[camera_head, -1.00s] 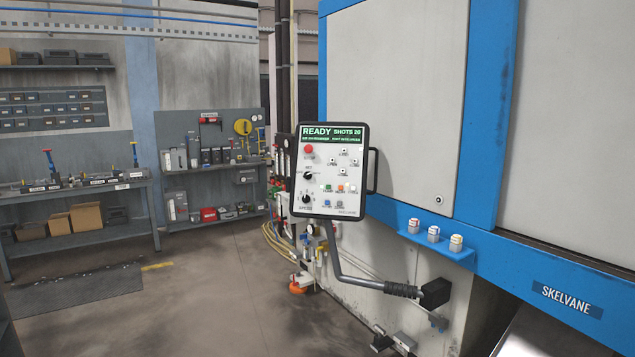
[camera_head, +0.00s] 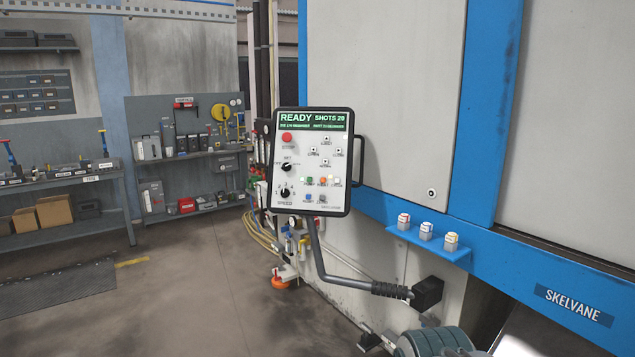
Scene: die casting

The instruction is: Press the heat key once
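The control pendant (camera_head: 266,160) is a grey panel in a dark frame, held on a bent arm at the side of the die casting machine. Its green screen (camera_head: 313,121) reads READY and SHOTS 20. Below are a red button, two black knobs and several small keys. The lower keys include a green key (camera_head: 308,181), an orange key (camera_head: 323,181), a blue key (camera_head: 308,198) and a grey key (camera_head: 323,199). Their labels are too small to read, so I cannot tell which is the heat key. My gripper is not in view.
A grey-green rounded part, seemingly of my arm, shows at the bottom right. A blue shelf (camera_head: 462,257) with three capped pots juts from the machine, right of the pendant. Hoses (camera_head: 262,237) hang behind the pendant. Benches stand at the left.

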